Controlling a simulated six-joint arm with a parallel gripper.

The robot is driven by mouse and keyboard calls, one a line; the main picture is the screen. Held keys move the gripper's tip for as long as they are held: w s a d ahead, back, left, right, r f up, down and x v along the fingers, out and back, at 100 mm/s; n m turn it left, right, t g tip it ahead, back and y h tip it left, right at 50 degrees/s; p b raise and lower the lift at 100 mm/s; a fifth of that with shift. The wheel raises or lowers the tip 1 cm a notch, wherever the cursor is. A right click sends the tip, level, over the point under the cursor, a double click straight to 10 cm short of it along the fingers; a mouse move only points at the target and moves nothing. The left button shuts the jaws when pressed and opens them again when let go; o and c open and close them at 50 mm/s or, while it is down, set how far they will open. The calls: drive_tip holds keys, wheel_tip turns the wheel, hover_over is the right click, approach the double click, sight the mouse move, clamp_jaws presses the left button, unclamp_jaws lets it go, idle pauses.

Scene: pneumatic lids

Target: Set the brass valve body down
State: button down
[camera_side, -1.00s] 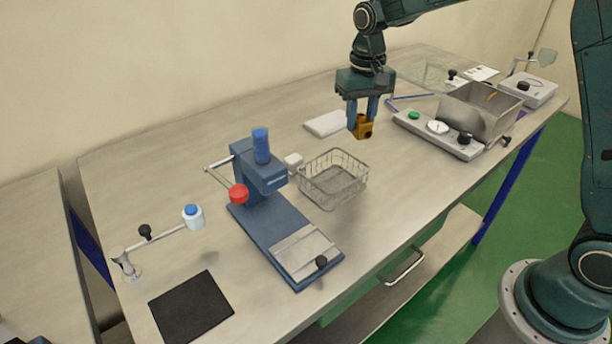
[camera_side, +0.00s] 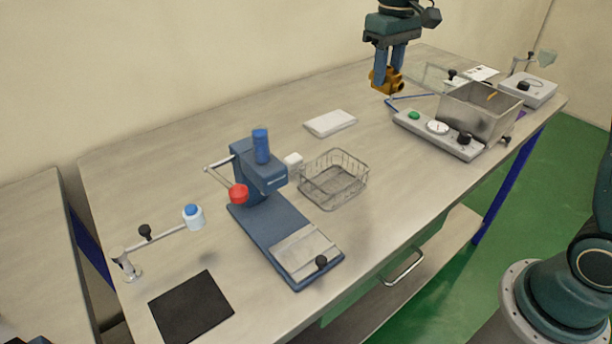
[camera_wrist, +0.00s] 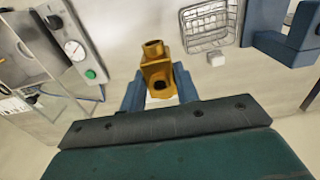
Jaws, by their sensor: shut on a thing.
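The brass valve body (camera_side: 385,80) is a small golden-brown block with a round port. My gripper (camera_side: 388,72) is shut on it and holds it in the air above the back of the bench. In the wrist view the valve body (camera_wrist: 157,75) sits between my two blue-grey fingers (camera_wrist: 159,92), with a round collar at its top end and a dark hole in its near face. The bench top lies below it, with a clear gap. Its underside is hidden.
A wire basket (camera_side: 362,186) stands mid-bench, beside a blue press (camera_side: 262,215) with a red knob. A white pad (camera_side: 330,123) lies behind. A steel tank (camera_side: 468,118) with a control panel (camera_side: 412,127) and a grey device (camera_side: 541,92) stand right. A black mat (camera_side: 190,308) lies front left.

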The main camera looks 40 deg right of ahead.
wheel_tip(320, 180, down, 16)
drive_tip(key=shift+r, duration=0.25)
idle(0.5)
drive_tip(key=shift+f, duration=2.15)
drive_tip(key=shift+f, duration=0.1)
drive_tip(key=c, duration=1)
unclamp_jaws()
drive_tip(key=shift+c, duration=0.2)
wheel_tip(320, 180, up, 12)
